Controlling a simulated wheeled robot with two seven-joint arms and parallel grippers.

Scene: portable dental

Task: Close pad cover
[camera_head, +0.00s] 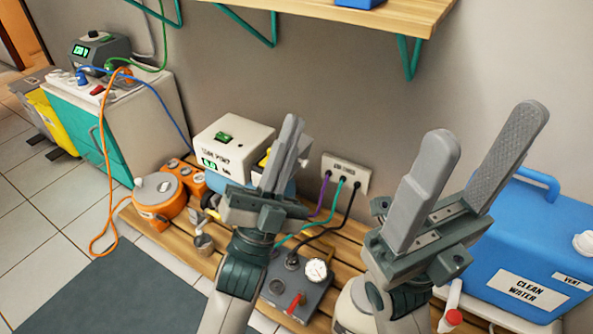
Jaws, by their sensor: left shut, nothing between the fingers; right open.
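I cannot pick out a pad cover with certainty in the head view. My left gripper (291,122) points up in the middle of the view, its grey fingers together with nothing between them. It stands in front of the right side of a white box with a green switch and display (232,146) and hides part of it. My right gripper (487,128) is further right, its two fingers wide apart and empty. It is in front of the wall and the left edge of a blue clean water tank (525,250).
A slatted wooden bench (190,250) carries an orange unit with a round light lid (160,192), a grey gauge box (297,285) and cables from a wall socket panel (345,173). A teal-fronted cabinet (140,120) stands left. A wooden shelf (330,12) hangs above. A dark mat (100,295) lies on the floor.

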